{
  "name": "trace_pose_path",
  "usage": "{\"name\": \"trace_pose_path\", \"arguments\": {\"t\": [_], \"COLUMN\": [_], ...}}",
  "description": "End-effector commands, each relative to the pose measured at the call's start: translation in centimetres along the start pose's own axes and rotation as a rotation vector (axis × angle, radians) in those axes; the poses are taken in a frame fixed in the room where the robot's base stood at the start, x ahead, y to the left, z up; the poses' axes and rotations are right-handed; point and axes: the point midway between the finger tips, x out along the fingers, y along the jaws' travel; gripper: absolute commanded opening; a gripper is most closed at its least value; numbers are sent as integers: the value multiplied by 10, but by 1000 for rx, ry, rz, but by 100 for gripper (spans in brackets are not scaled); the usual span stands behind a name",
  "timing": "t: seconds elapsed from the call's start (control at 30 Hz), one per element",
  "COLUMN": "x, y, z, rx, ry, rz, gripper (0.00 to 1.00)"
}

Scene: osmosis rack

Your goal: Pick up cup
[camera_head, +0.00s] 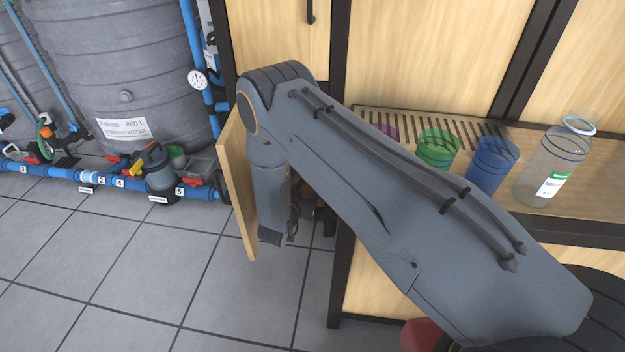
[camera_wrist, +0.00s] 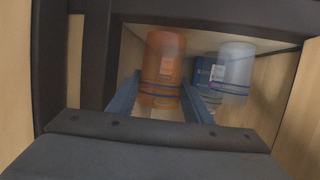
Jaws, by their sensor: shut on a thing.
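An orange see-through cup (camera_wrist: 163,50) with blue bands shows in the wrist view inside a cabinet compartment. My gripper (camera_wrist: 161,85) is shut on it, with one finger on each side. In the head view my arm reaches down beside an open cabinet door, and the fingers and the orange cup cannot be made out there. On the counter in the head view are a green cup (camera_head: 437,150), a blue cup (camera_head: 491,167) and a purple cup (camera_head: 388,132), the last mostly hidden behind my arm.
A clear cup (camera_wrist: 237,68) and a blue box (camera_wrist: 203,72) are close right of the orange cup. The open cabinet door (camera_head: 238,190) stands left of my wrist. A clear bottle (camera_head: 545,168) is on the counter. Tanks and blue pipes line the left; the tiled floor is clear.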

Motion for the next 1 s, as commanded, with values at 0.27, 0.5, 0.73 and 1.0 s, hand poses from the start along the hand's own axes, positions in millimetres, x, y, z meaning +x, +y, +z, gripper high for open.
{"name": "trace_pose_path", "arguments": {"t": [0.27,0.5,0.73,1.0], "x": [-40,-58,-68,-72], "y": [0,0,0,0], "z": [-18,-72,-109,-122], "rx": [3,2,1,0], "ry": [3,2,1,1], "rz": [1,0,0,0], "gripper": [25,25,25,25]}}
